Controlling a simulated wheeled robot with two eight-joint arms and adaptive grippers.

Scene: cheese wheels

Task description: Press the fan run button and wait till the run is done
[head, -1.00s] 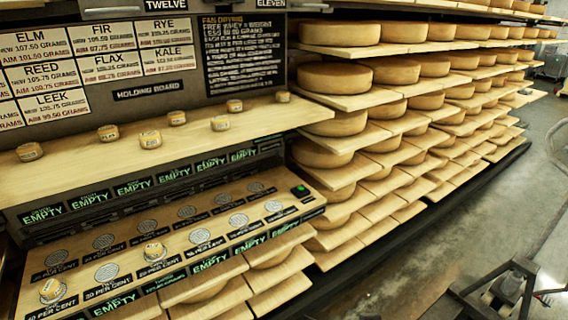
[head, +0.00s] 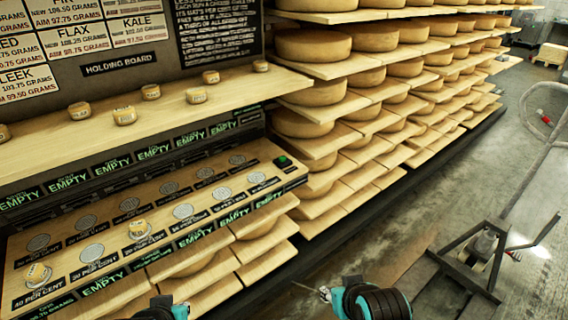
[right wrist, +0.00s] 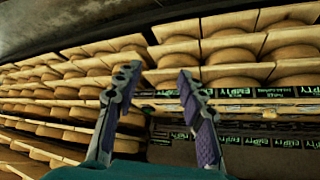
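The green run button (head: 283,161) sits on a small black box at the upper right corner of the wooden fan panel (head: 62,217). The panel has rows of round metal pads. My right gripper (head: 325,293) is at the bottom, well below and right of the button, touching nothing visible. In the right wrist view its two fingers (right wrist: 156,73) are apart and empty. Of my left arm only teal and black parts show at the bottom edge; its fingertips cannot be made out.
Racks of large cheese wheels (head: 313,46) on boards fill the middle and right. Several small cheeses stand on the shelf (head: 60,143) above the panel. Boards with wheels jut out below the panel. A metal-framed stand (head: 480,255) is on the floor at right.

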